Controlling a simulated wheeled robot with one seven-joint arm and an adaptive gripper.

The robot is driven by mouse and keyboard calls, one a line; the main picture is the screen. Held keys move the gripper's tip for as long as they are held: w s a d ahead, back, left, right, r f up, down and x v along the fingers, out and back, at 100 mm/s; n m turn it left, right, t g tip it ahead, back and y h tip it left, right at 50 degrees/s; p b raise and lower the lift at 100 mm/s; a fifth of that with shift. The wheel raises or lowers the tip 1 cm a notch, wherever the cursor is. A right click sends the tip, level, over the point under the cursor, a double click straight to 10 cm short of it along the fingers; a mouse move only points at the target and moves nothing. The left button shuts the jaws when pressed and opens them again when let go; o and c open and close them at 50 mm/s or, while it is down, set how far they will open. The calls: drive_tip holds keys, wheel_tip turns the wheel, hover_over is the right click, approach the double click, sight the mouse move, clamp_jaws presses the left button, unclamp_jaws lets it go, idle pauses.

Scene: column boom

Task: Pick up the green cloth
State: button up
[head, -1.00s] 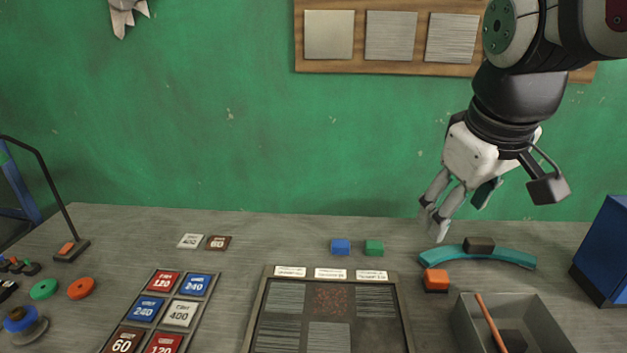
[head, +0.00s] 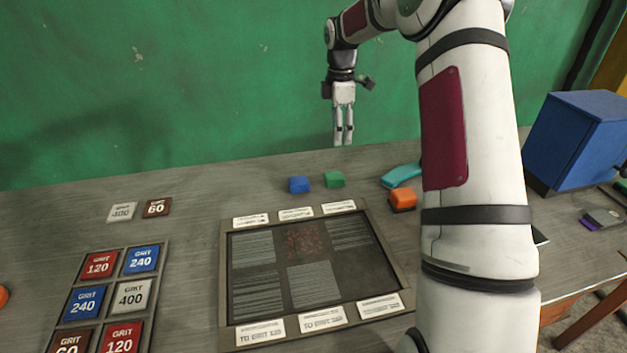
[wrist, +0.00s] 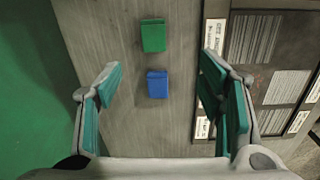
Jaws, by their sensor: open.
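The green cloth (head: 334,180) is a small, block-like green piece lying on the grey bench, just right of a similar blue piece (head: 299,185). In the wrist view the green cloth (wrist: 153,36) lies beyond the blue piece (wrist: 157,84), with a small gap between them. My gripper (head: 343,138) points down above the bench, behind and above the green cloth in the head view. Its fingers (wrist: 158,75) are spread wide and hold nothing. In the wrist view the blue piece shows between the fingers and the green cloth further out.
A framed panel of sanded samples (head: 228,290) lies in front of the two pieces. An orange-topped block (head: 403,198) and a teal curved piece (head: 400,175) are to the right, partly behind my arm. A grit-label tray (head: 112,282) is at left. A green wall stands behind.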

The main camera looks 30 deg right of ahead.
wheel_tip(320, 180, down, 4)
drive_tip(key=w, duration=0.2)
drive_tip(key=b, duration=0.2)
hover_over(334, 175)
drive_tip(key=shift+n, duration=0.4)
drive_tip(key=f, duration=0.7)
drive_tip(key=shift+d+f, duration=0.25)
drive_tip(key=shift+a+f+b, duration=0.15)
drive_tip(key=shift+f, duration=1.25)
drive_tip(key=shift+a+f+b, duration=0.1)
drive_tip(key=shift+f+b, duration=0.05)
drive_tip(key=shift+f, duration=1.2)
drive_tip(key=c, duration=1.2)
